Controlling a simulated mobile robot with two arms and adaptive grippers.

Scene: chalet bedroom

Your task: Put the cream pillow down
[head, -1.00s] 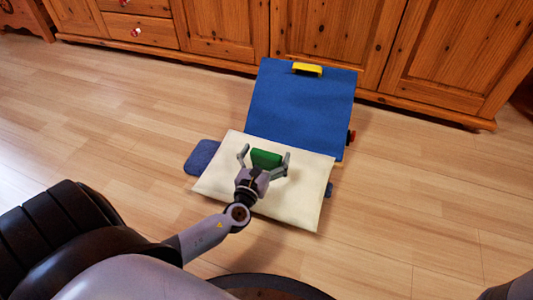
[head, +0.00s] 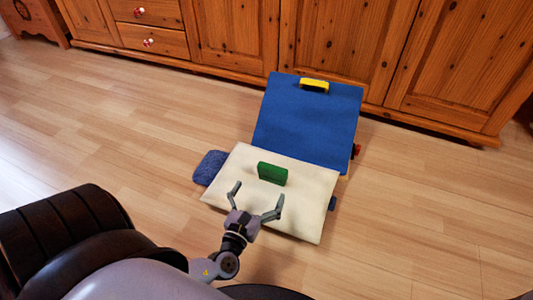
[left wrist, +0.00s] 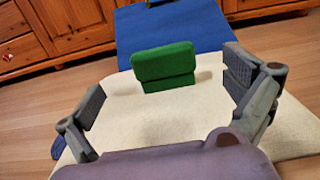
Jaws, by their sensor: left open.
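The cream pillow (head: 290,211) lies flat over the near part of the blue open case or mat on the floor. It also fills the middle of the left wrist view (left wrist: 165,115). A green block-like handle (head: 272,173) stands up from the pillow's upper middle; it shows in the left wrist view (left wrist: 164,66) too. My left gripper (head: 258,200) is open over the pillow's near side, its fingers spread and clear of the green handle. Nothing is between its fingers. My right gripper is not in view.
A blue panel (head: 308,120) with a yellow handle (head: 314,85) slopes up behind the pillow towards the wooden cabinet (head: 335,45). A dark blue fuzzy piece (head: 209,167) sticks out at the pillow's left. The wood floor (head: 430,200) is clear to the right.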

